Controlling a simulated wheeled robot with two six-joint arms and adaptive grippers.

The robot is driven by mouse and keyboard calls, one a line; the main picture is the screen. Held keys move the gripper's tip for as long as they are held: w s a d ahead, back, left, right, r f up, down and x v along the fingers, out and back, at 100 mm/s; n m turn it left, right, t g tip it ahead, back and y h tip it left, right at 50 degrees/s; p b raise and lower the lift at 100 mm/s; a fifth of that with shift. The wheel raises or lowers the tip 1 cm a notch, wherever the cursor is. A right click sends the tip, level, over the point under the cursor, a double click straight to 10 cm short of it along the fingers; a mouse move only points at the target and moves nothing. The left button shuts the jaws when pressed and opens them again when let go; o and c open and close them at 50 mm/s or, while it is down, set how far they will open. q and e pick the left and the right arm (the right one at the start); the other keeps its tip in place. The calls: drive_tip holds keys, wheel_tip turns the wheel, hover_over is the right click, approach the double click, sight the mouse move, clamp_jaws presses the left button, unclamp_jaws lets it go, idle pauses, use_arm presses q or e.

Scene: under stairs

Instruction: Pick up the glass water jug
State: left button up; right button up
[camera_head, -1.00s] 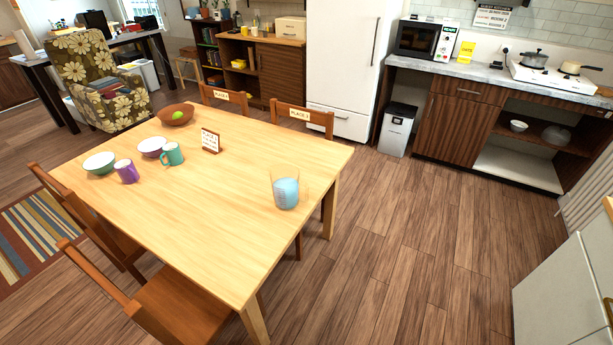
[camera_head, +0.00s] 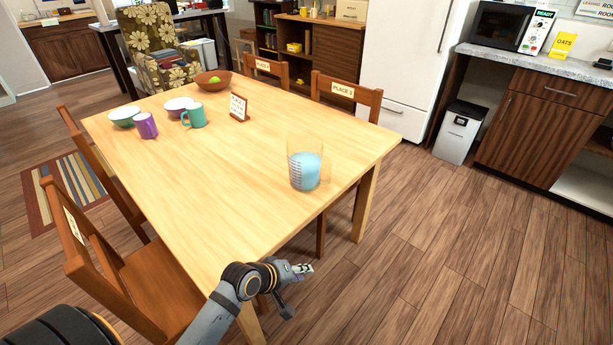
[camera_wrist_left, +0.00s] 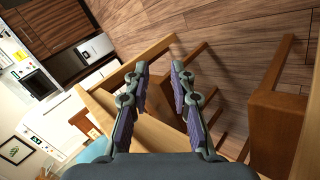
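The glass water jug (camera_head: 305,171) is clear with blue water inside and stands upright near the right edge of the wooden table (camera_head: 225,190). My left gripper (camera_head: 299,270) is in front of the table's near right edge, below the jug in the head view and apart from it. In the left wrist view the two fingers of my left gripper (camera_wrist_left: 159,68) are spread with nothing between them. A blue patch (camera_wrist_left: 95,150) at the lower left there may be the jug, mostly hidden by the gripper body. My right gripper is not in view.
A purple mug (camera_head: 146,125), a teal mug (camera_head: 196,116), bowls and a small sign (camera_head: 239,107) stand on the table's far left part. Chairs surround the table, one (camera_head: 95,255) at its near left side. Wooden floor (camera_head: 450,260) on the right is clear.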

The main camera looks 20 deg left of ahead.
use_arm(q)
wheel_tip(320, 180, up, 4)
drive_tip(key=w+d+n+t+h, duration=0.1)
drive_tip(key=w+d+n, duration=0.1)
drive_tip(key=n+t+h, duration=0.1)
drive_tip(key=n+t, duration=0.7)
drive_tip(key=n, duration=1.2)
approach(327, 179)
drive_tip(key=shift+d+r, duration=0.15)
drive_tip(key=shift+w+a+r+n, duration=0.25)
drive_tip(key=shift+a+n, duration=0.1)
drive_tip(key=shift+n, duration=0.35)
drive_tip(key=x, duration=0.5)
drive_tip(key=shift+w+d+f, duration=0.1)
drive_tip(key=shift+w+d, duration=0.05)
drive_tip(key=shift+w+d+b, duration=0.15)
drive_tip(key=shift+w+b, duration=0.1)
drive_tip(key=shift+b, duration=0.1)
drive_tip(key=x, duration=0.3)
drive_tip(key=b+x, duration=0.1)
drive_tip(key=shift+w+d+f, duration=0.15)
drive_tip(key=shift+w+f, duration=0.1)
drive_tip(key=shift+f, duration=0.05)
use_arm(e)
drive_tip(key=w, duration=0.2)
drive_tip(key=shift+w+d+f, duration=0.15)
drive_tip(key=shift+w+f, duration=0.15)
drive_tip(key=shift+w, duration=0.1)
use_arm(q)
clamp_jaws()
